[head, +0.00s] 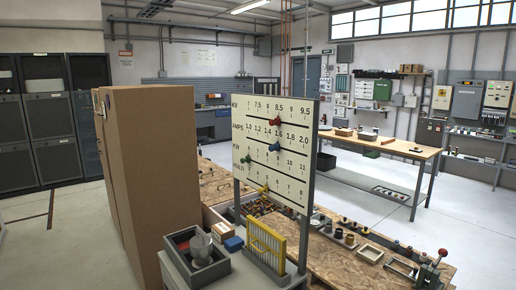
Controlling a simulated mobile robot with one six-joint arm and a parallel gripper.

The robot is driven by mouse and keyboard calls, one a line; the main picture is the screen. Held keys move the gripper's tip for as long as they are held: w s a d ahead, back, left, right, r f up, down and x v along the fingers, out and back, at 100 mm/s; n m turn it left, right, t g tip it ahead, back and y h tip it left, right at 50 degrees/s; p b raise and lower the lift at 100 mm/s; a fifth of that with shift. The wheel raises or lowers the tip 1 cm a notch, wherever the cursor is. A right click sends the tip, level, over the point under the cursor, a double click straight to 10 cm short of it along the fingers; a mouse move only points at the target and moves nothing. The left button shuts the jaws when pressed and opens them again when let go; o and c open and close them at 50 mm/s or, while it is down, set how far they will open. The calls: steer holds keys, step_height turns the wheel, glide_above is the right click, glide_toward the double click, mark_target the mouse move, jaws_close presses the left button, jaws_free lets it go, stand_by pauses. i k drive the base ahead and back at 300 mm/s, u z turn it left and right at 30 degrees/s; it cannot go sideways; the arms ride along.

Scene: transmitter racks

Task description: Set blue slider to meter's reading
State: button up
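A white scale board (300,170) stands upright at the middle, with printed rows marked KV, AMPS, KW and VOLTS. The blue slider (275,147) sits below the AMPS numbers, around 1.4 to 1.6; its exact setting is too small to tell. A red slider (275,121) is above it. A green slider (246,159) is lower left, near the low end of its row. A yellow slider (263,188) is on the bottom row. No meter with a readable value can be made out. My gripper is not in view.
A tall brown cabinet (155,180) stands close at left of the board. A dark tray (195,255) with a white cup-like thing and a yellow rack (265,245) stand before the board. A bench (350,260) with small parts runs right. Open floor (470,220) lies beyond.

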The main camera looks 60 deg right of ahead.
mark_target(276, 147)
steer(key=z, duration=0.2)
steer(key=i, duration=0.9)
